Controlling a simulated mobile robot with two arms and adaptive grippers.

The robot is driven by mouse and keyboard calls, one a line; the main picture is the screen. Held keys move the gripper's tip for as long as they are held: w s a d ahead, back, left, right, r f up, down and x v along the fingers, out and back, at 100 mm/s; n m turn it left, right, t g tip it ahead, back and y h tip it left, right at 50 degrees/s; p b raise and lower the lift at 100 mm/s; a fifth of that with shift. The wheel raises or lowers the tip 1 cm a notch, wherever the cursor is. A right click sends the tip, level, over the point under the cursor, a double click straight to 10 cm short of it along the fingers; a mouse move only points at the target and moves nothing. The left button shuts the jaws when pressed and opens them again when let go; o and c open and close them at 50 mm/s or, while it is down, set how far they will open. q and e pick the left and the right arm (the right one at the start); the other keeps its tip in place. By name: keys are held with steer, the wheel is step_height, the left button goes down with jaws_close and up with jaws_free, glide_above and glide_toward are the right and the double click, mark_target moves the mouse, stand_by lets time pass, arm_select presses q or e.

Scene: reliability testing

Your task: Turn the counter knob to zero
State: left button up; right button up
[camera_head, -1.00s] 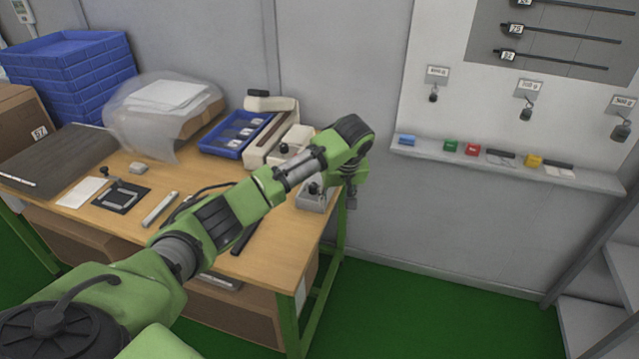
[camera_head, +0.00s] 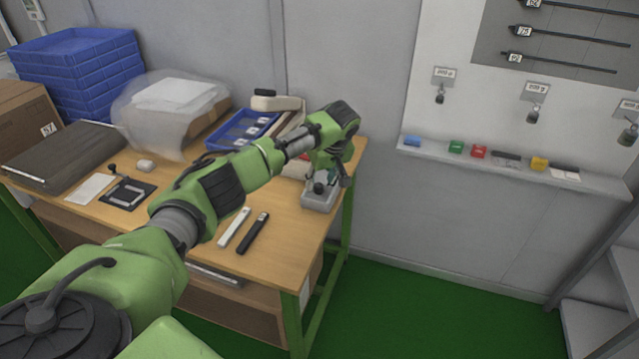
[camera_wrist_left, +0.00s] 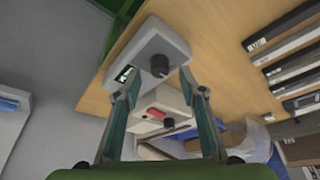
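The counter is a small grey box (camera_head: 318,202) near the right edge of the wooden table. Its black knob (camera_head: 320,187) stands on its top. In the left wrist view the counter (camera_wrist_left: 150,40) shows with its dark knob (camera_wrist_left: 160,66) and a small display (camera_wrist_left: 124,74) beside it; I cannot read the digits. My left gripper (camera_wrist_left: 159,78) is open, its two fingers on either side of the knob in that view, with no clear contact. In the head view the gripper (camera_head: 329,180) is just above the counter, partly hidden by the wrist. My right gripper is not in view.
A cream device (camera_head: 288,112) and a blue tray (camera_head: 238,128) stand behind my arm. A white bar (camera_head: 234,228) and a black bar (camera_head: 254,233) lie on the table (camera_head: 285,240). A wall shelf (camera_head: 500,170) is to the right.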

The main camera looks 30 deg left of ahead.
mark_target(319, 189)
arm_select(q)
steer(key=shift+x, duration=1.4)
jaws_close()
